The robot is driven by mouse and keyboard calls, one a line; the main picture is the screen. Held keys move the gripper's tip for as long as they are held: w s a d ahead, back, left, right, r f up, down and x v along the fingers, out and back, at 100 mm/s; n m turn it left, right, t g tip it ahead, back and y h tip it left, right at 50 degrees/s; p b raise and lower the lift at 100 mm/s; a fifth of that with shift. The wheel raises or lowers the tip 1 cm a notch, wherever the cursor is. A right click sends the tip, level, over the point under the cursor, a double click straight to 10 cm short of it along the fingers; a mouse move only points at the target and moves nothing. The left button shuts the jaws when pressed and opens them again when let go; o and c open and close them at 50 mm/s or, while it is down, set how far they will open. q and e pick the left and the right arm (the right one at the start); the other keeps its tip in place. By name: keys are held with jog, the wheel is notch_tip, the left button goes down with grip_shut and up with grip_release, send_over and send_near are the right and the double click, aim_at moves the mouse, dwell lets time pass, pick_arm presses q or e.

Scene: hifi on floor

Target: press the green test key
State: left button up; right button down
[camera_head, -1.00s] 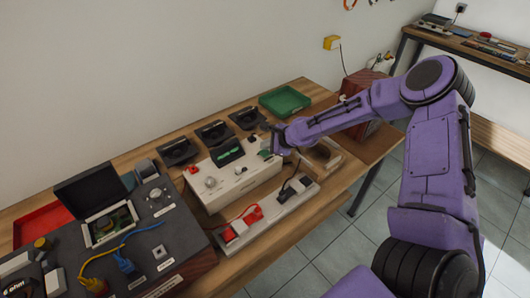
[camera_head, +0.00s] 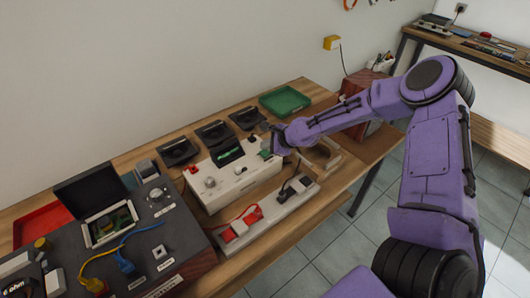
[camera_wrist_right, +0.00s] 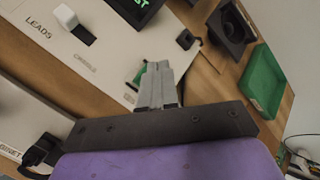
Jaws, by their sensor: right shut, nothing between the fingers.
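The green test key (camera_head: 264,154) is a small green patch at the right end of the white tester box (camera_head: 236,184). In the right wrist view the green key (camera_wrist_right: 140,76) shows beside and partly behind my fingertips. My right gripper (camera_head: 271,145) is shut and empty, right at the key. In the wrist view its closed grey fingertips (camera_wrist_right: 158,68) overlap the key's right side. I cannot tell whether they touch it. My left gripper is not in view.
A dark screen (camera_head: 227,152) and knobs stand on the tester. A white power strip (camera_head: 270,212) lies in front, a dark console (camera_head: 150,235) at left. Black holders (camera_head: 213,133) and a green tray (camera_head: 285,100) stand behind. The wooden table edge is at right.

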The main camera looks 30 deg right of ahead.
aim_at(267, 154)
jog(key=shift+f, duration=0.1)
jog(key=shift+f, duration=0.35)
jog(key=shift+f+b, duration=0.6)
jog(key=shift+b, duration=0.05)
dwell(0.7)
jog(key=shift+r, duration=0.15)
jog(key=shift+r+p, duration=0.9)
jog(key=shift+p, duration=0.1)
notch_tip(267, 154, up, 5)
jog(key=p, duration=0.5)
jog(key=shift+r, duration=0.1)
